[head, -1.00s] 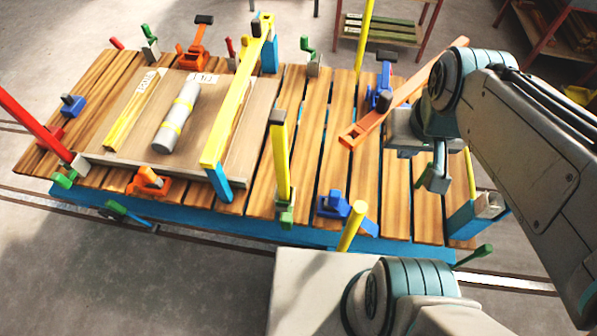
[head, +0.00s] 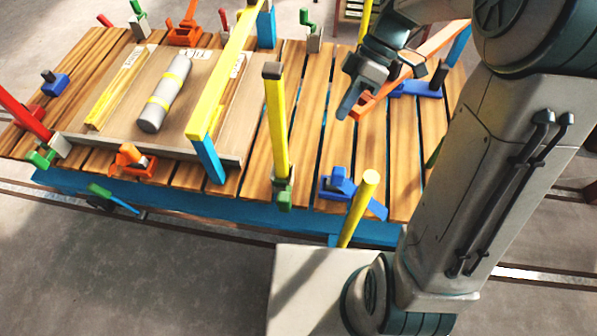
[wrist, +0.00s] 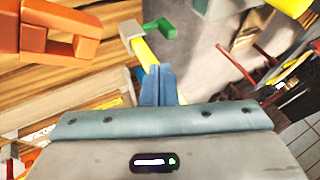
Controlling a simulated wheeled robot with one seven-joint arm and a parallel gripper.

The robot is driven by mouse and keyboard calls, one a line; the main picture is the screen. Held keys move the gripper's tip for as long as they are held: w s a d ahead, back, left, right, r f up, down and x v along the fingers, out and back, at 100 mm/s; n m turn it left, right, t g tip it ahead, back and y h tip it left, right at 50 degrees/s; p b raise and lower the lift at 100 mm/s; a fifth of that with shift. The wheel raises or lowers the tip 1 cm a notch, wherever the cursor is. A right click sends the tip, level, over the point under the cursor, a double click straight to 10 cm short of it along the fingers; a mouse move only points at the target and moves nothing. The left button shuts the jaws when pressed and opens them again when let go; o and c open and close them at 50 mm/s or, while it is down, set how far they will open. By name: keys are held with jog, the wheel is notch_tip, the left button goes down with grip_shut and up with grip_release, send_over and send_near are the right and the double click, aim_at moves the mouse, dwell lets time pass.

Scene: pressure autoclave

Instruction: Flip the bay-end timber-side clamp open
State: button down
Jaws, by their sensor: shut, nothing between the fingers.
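In the head view my gripper (head: 348,104) hangs over the right part of the slatted wooden bed, its fingers together and empty. Blue clamps lie at the back right (head: 418,90) and near the front edge (head: 340,190). Orange clamps stand at the back (head: 187,35) and front left (head: 128,158). I cannot tell which is the bay-end timber-side one. In the wrist view my gripper (wrist: 157,80) is shut, with an orange part (wrist: 58,32) at upper left, apart from the fingers.
An orange bar (head: 440,42) slants beside my gripper. A yellow upright post (head: 275,125) and a yellow crossbar (head: 225,70) rise from the bed. A grey cylinder (head: 165,95) lies on the board at left. A green handle (wrist: 160,27) shows ahead in the wrist view.

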jog(key=shift+w+a+f+n+g, duration=0.3)
jog(key=shift+f+n, duration=0.1)
jog(key=shift+n, duration=0.1)
send_near(280, 192)
notch_tip(280, 192, down, 7)
jog(key=s, duration=0.1)
jog(key=shift+s+b, duration=0.25)
jog(key=shift+b, duration=0.1)
jog(key=shift+f+b, duration=0.2)
jog(key=shift+b, duration=0.15)
